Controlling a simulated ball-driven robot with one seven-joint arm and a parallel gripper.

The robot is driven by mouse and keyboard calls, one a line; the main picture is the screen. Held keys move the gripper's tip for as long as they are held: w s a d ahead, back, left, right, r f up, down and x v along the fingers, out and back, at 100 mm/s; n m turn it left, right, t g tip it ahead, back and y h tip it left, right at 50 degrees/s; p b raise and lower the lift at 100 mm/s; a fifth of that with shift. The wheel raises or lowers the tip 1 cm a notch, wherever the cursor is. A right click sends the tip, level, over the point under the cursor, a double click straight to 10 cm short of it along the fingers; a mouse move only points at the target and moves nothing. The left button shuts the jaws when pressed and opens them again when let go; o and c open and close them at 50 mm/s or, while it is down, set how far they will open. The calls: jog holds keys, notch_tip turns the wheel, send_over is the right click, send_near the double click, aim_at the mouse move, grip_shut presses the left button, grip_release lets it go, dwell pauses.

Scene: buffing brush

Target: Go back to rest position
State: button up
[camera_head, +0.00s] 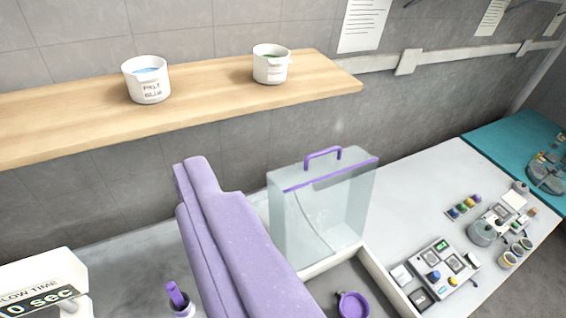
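A large lilac, speckled form rises from the bottom edge to the middle of the view; it looks like my gripper (195,175). Its parts lie close side by side, and I cannot make out two separate fingertips or anything held. Its tip is in front of the grey tiled wall, below the wooden shelf (215,92). No buffing brush can be clearly told apart in this view. A small purple-handled item (178,299) stands at the bottom, left of my gripper; what it is cannot be told.
Two white cups (148,86) (270,69) stand on the shelf. A clear box with a purple handle (325,205) stands right of my gripper, by a tray with a purple round dish (352,304). Control panels (437,272) occupy the right bench.

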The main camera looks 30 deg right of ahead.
jog(key=shift+w+f, duration=0.1)
notch_tip(320, 180, down, 10)
jog(key=b, duration=1)
dwell(0.8)
